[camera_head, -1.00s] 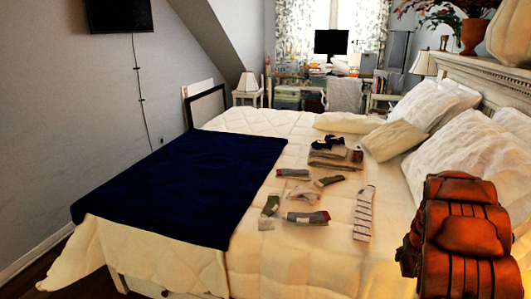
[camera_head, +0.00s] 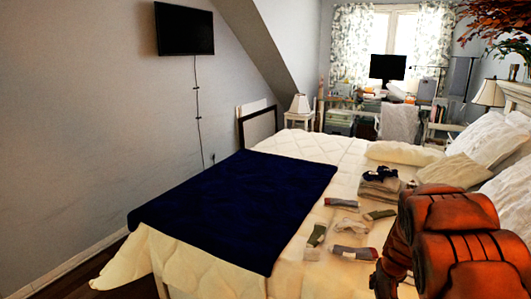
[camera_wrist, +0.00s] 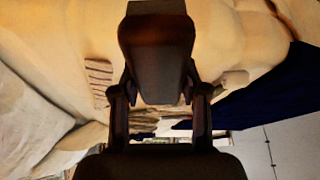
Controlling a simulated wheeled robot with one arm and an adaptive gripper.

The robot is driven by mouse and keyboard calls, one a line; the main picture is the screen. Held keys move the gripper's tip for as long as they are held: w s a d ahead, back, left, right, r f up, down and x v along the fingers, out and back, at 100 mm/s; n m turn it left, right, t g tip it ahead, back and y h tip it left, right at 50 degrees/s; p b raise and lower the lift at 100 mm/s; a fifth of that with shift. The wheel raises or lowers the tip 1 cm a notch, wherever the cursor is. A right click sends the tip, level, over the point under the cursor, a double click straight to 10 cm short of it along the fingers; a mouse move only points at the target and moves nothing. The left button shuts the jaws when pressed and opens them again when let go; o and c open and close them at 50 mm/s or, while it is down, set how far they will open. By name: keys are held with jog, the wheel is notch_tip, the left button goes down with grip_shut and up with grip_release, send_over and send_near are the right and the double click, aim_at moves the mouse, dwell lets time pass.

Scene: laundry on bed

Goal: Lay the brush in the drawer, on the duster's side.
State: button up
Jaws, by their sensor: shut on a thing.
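In the wrist view my gripper (camera_wrist: 158,85) has one dark finger on each side of a dark brown, rounded block. In the head view only my orange arm shows at the lower right, and the gripper and brush are not visible there. I see no drawer and no duster in either current view.
A bed (camera_head: 210,272) with a cream quilt and dark blue blanket (camera_head: 245,205) fills the middle. Several socks (camera_head: 353,252) and folded clothes (camera_head: 380,187) lie on it. A lamp table (camera_head: 299,120) and cluttered desk stand behind. Dark floor shows along the left wall.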

jog(key=s+a+r+n+p, duration=0.1)
jog(key=a+r, duration=0.1)
jog(key=a, duration=0.7)
jog(key=s+a+r+n+y+p, duration=0.1)
jog(key=s+a+r, duration=0.1)
jog(key=a, duration=0.6)
jog(key=shift+a+r+n, duration=0.3)
jog(key=shift+a+r, duration=0.1)
jog(key=shift+r, duration=0.05)
jog(key=shift+d, duration=0.1)
